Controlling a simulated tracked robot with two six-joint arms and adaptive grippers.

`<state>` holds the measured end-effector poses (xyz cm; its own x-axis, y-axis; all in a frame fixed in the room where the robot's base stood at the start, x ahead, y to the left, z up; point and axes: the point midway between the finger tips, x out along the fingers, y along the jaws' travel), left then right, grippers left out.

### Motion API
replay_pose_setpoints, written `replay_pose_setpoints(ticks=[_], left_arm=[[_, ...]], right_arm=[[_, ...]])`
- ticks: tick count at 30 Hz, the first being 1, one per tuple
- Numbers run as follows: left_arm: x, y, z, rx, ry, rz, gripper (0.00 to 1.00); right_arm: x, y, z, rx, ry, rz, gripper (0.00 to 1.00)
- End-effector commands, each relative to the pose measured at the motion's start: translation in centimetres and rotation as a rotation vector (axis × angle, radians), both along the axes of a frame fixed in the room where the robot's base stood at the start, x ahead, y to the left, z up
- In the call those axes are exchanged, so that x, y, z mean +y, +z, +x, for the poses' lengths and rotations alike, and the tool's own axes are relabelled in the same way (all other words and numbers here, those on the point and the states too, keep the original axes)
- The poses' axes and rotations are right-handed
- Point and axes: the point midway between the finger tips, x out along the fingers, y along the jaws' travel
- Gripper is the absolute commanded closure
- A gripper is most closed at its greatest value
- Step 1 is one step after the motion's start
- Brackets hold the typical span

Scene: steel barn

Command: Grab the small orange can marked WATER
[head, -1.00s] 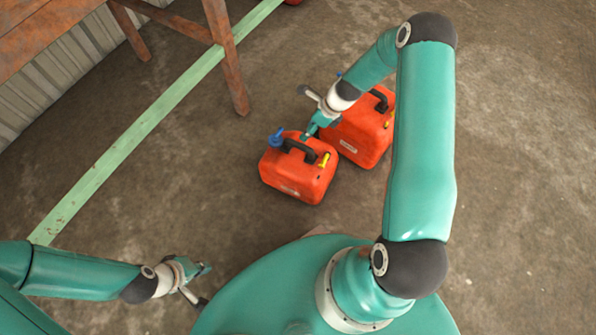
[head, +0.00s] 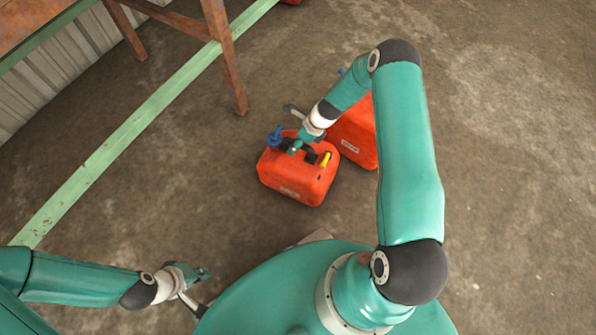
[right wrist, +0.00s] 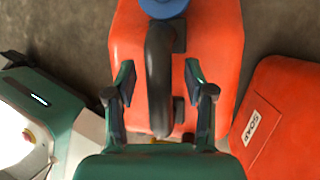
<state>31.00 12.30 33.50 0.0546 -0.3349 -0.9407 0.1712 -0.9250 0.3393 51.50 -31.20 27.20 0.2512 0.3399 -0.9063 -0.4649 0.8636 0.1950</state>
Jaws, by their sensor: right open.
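The smaller orange can (head: 296,178) stands upright on the floor, with a blue cap, a dark handle and a yellow part on top. Its pale label is too small to read. In the right wrist view the can (right wrist: 217,60) fills the middle. My right gripper (head: 297,147) is at its top; in the wrist view its open fingers (right wrist: 160,76) are on either side of the black handle (right wrist: 159,85). I cannot tell whether they touch it. My left gripper (head: 200,275) is low at the left, away from the cans; its jaws are unclear.
A larger orange can (head: 355,135) stands close behind and right, partly hidden by my right arm. In the wrist view the neighbouring can (right wrist: 285,110) is labelled SOAP. A rusty table leg (head: 228,65) and a green floor strip (head: 130,132) lie left. Floor at right is clear.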

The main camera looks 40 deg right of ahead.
Motion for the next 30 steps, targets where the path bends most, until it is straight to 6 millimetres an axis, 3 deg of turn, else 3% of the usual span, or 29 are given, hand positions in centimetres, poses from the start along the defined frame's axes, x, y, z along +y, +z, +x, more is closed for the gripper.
replay_pose_setpoints(ticks=[5, 14, 30], left_arm=[[0.00, 0.09, 0.01, 0.000, 0.000, 0.000, 1.00], [0.00, 0.09, 0.01, 0.000, 0.000, 0.000, 1.00], [0.00, 0.13, 0.01, 0.000, 0.000, 0.000, 1.00]], right_arm=[[0.01, 0.09, 0.00, 0.000, 0.000, 0.000, 0.50], [0.03, 0.09, 0.00, 0.000, 0.001, 0.000, 1.00], [-0.03, 0.26, 0.12, -0.002, 0.001, -0.002, 1.00]])
